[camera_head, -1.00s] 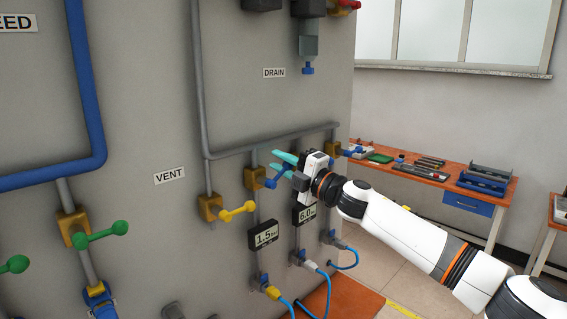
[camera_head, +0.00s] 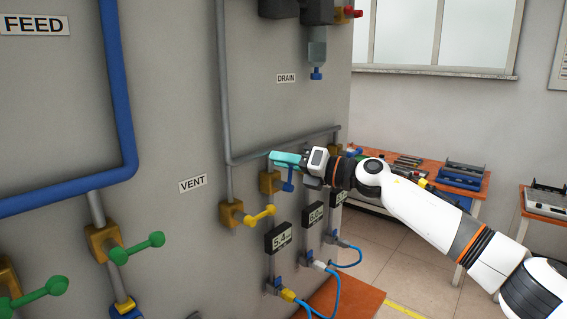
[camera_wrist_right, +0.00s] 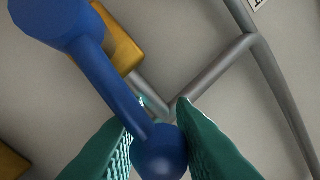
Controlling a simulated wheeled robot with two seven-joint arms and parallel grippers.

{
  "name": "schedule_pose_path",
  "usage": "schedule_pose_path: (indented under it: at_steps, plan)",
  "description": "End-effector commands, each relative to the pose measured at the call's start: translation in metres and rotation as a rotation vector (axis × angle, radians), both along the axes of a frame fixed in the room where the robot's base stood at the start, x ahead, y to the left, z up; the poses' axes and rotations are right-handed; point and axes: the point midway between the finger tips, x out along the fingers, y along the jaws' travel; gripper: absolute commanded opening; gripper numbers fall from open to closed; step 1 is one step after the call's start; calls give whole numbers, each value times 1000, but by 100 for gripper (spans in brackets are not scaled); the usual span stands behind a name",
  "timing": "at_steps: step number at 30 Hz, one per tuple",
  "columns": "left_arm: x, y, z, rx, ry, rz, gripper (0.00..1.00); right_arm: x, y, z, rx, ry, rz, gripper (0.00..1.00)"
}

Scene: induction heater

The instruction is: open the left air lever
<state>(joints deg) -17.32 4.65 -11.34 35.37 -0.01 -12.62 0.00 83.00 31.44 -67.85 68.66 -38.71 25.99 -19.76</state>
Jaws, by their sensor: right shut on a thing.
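The blue air lever (camera_head: 288,179) sits on a brass valve (camera_head: 267,183) at the left one of the gauge lines. It stands about upright in the head view, its lower end at the valve and its upper end at the gripper. My right gripper (camera_head: 287,159), with teal fingers, is shut on the lever's end. In the right wrist view the blue ball end (camera_wrist_right: 160,152) lies between the two fingers, and the arm of the lever runs up-left to its thick hub. The gauge (camera_head: 279,237) below this valve reads about 5.4. My left gripper is not in view.
A yellow lever (camera_head: 259,216) sits close left of the blue one. Green levers (camera_head: 137,248) are farther left. A second gauge (camera_head: 313,214) reads about 6.0. Blue hoses (camera_head: 326,290) hang below. A workbench (camera_head: 480,190) stands behind my right arm.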

Motion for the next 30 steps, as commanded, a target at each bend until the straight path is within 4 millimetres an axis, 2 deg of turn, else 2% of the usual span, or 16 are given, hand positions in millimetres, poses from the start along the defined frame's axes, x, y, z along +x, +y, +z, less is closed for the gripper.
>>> schedule_pose_path:
  at_steps: [4,26,27,30]
  plan:
    - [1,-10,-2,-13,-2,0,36,-5,5,-2,-55,-51,7,0]
    - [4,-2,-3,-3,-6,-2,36,-7,8,-5,-112,-101,5,0]
    - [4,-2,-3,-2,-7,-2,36,-7,8,-5,-112,-101,5,28]
    - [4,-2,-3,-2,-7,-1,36,-7,8,-4,-110,-102,4,44]
